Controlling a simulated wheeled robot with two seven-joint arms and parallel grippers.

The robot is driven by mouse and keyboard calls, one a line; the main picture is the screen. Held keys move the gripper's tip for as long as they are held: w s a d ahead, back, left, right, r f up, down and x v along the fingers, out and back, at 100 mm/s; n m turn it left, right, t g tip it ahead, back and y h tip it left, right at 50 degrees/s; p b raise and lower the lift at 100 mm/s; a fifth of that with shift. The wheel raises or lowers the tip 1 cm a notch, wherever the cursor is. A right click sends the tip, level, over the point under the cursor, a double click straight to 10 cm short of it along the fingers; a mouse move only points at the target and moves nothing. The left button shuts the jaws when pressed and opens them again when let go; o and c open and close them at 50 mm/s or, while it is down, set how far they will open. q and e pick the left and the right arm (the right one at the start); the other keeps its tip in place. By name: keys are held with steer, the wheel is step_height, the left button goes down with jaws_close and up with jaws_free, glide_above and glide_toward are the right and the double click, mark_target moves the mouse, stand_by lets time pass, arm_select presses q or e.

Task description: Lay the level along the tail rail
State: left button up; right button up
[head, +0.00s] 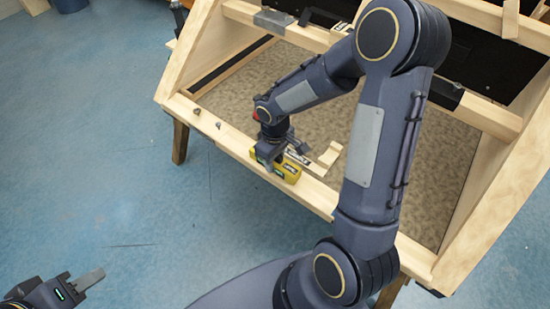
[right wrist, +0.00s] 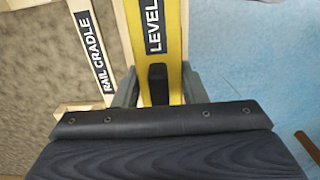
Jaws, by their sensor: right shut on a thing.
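The yellow level (head: 288,173), marked LEVEL, lines up with the near wooden rail (head: 317,195) of the frame in the head view. I cannot tell whether it touches the rail. My right gripper (head: 269,155) is shut on the level, with a finger on each side of it. In the right wrist view the level (right wrist: 165,45) runs up and away from between the fingers (right wrist: 158,88). My left gripper (head: 78,283) is low at the left, over the floor and away from the frame; its jaw opening is unclear.
A wooden piece labelled RAIL CRADLE (right wrist: 93,48) lies beside the level, on the frame's inner side. Small fittings (head: 218,126) sit on the near rail, left of the level. A grey block (head: 273,21) is on the far rail. Blue floor (head: 110,170) is open at left.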

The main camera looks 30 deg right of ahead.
steer(key=shift+f, duration=0.2)
steer(key=o, duration=1.2)
